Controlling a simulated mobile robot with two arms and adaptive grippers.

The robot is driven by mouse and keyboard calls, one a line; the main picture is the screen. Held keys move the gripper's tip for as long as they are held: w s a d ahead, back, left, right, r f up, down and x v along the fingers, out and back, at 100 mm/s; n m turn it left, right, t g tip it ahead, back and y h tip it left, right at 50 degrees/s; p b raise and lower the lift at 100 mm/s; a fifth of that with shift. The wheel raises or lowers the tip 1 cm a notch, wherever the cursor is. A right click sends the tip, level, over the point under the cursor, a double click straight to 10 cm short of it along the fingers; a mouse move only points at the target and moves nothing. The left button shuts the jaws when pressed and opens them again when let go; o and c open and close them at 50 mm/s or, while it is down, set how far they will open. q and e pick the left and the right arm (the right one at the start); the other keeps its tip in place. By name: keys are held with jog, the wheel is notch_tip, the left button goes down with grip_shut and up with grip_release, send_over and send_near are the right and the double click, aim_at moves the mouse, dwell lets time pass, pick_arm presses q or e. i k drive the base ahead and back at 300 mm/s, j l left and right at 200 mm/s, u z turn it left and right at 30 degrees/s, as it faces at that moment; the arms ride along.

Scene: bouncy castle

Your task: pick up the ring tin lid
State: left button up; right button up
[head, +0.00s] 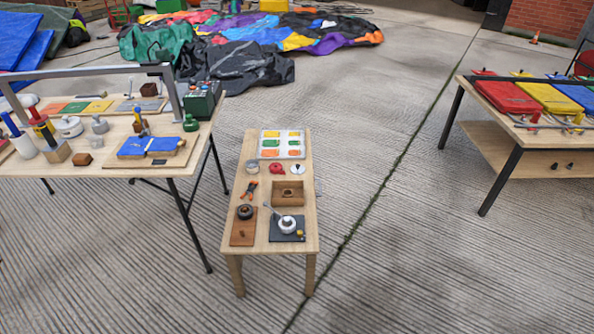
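No part clearly shows as the ring tin lid; the small round items on the low wooden bench (262,240) are too small to tell which it is. A silvery round tin-like item (252,168), a red round item (276,168) and a white round item (298,169) stand in a row towards the back of the bench. Nearer, a dark round item (245,211) sits on a brown board (243,235). A white round item with a dark top (287,224) sits on a dark grey plate (276,235). Neither of my grippers is in view.
The bench also holds a tray of coloured pieces (268,153), an open wooden box (287,194) and orange-handled pliers (250,189). A cluttered table (110,170) stands close on the left, another table (520,150) at the right. Concrete floor between bench and right table is clear.

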aim_at(298, 170)
jog(key=u, duration=0.65)
jog(key=i+l+u, duration=0.2)
jog(key=l+u, duration=0.15)
jog(key=i+l+u, duration=0.1)
jog(key=l+u, duration=0.25)
jog(key=l, duration=0.15)
jog(key=i+l+u, duration=0.1)
jog(key=l+u, duration=0.6)
jog(key=l, duration=0.25)
